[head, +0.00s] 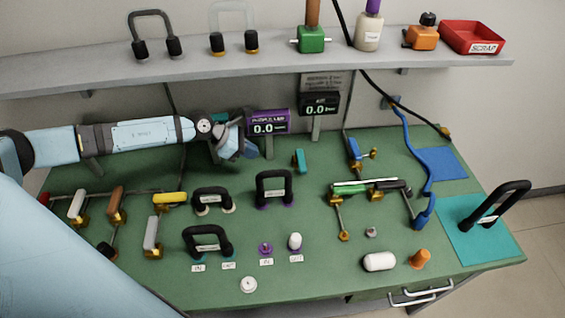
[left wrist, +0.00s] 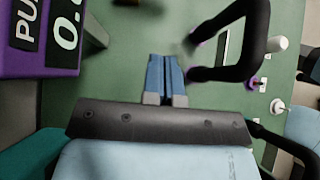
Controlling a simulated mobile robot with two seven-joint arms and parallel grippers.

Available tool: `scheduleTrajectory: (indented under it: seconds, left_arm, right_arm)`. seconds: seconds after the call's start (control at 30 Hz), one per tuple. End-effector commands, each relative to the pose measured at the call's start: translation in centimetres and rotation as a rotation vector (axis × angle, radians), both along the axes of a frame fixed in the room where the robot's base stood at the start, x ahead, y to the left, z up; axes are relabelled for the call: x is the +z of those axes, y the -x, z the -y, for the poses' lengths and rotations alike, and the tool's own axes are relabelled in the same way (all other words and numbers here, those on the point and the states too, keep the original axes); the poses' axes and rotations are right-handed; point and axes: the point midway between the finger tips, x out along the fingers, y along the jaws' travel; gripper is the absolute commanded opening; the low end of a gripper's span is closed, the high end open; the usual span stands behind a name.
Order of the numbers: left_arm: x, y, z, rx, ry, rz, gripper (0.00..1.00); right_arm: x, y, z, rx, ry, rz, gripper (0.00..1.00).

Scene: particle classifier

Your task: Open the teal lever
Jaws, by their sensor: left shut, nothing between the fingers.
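The teal lever (head: 299,160) stands on the green bench toward the back, to the right of the purple display. A teal shape (left wrist: 25,150) at the lower left of the left wrist view may be the same lever, but I cannot tell. My left gripper (head: 251,152) is above the bench just in front of the purple display, to the left of the teal lever and apart from it. In the left wrist view its blue fingers (left wrist: 165,62) are together with nothing between them. My right gripper is not seen.
The purple display (head: 268,123) is close behind my left gripper. A blue lever (head: 354,150) is to the lever's right. Coloured levers line the left side. A shelf (head: 250,68) runs above.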

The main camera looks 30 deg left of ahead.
Motion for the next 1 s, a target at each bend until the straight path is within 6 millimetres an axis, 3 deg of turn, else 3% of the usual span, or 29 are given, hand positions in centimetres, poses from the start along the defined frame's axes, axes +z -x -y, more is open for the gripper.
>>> scheduleTrajectory:
  seconds: [0.47,0.97,1.0]
  left_arm:
    - [-0.4,-0.4,0.5,0.001,0.003,-0.001,0.0]
    - [-6.8,-4.7,6.4,0.0,0.002,-0.002,0.0]
    - [-6.4,-5.2,6.9,-0.001,0.003,0.001,0.0]
  right_arm:
    - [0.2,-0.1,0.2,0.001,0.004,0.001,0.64]
    - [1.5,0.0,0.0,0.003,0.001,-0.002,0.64]
    - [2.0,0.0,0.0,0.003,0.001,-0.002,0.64]
